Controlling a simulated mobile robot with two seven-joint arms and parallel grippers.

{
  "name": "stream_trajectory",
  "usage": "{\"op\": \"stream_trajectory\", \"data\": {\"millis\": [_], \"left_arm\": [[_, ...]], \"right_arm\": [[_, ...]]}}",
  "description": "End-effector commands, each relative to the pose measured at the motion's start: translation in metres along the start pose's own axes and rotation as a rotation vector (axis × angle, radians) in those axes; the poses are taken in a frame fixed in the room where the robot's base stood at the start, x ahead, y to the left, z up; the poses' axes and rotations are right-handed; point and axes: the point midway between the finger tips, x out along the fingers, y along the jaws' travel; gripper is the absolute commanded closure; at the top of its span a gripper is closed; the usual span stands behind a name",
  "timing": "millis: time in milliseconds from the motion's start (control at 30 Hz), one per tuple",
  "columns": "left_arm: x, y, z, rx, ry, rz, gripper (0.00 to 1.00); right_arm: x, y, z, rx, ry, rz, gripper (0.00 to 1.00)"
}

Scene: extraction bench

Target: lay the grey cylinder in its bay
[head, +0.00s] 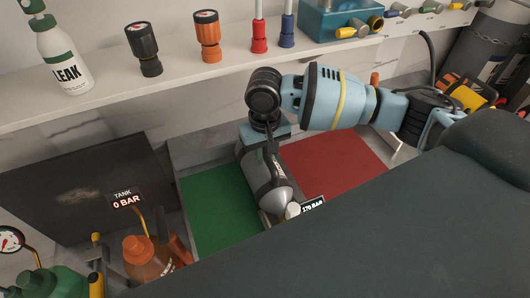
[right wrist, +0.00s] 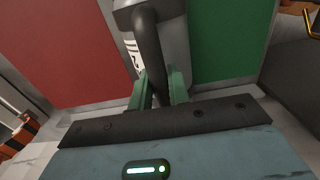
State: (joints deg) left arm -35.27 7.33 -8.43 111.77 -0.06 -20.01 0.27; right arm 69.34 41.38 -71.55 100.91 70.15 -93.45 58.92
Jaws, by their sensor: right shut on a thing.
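The grey cylinder (head: 262,178) lies slanted in the head view, over the line between a green bay (head: 218,215) and a red bay (head: 335,165). A tag reading 170 BAR sits by its rounded, pale-tipped near end. My right gripper (head: 268,140) is over its far end. In the right wrist view, the green fingers of my right gripper (right wrist: 158,92) are shut on the black handle (right wrist: 149,50) of the cylinder. I cannot tell whether the cylinder touches the floor of the bays. My left gripper is not in view.
The green bay is bare.

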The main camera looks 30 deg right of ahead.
Motion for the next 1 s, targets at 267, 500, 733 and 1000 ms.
{"op": "stream_trajectory", "data": {"millis": [267,500,733,1000], "left_arm": [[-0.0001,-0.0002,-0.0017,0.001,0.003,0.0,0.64],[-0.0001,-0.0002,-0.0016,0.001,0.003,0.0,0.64],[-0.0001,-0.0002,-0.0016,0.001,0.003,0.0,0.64],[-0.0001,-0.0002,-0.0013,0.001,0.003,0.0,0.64]], "right_arm": [[-0.0039,-0.0011,-0.0023,0.0,0.011,-0.005,1.0],[-0.0009,-0.0012,-0.0023,0.0,0.011,-0.006,1.0],[0.0016,-0.0012,-0.0024,0.0,0.011,-0.005,1.0],[0.0025,-0.001,-0.0024,0.0,0.012,-0.005,0.81]]}}
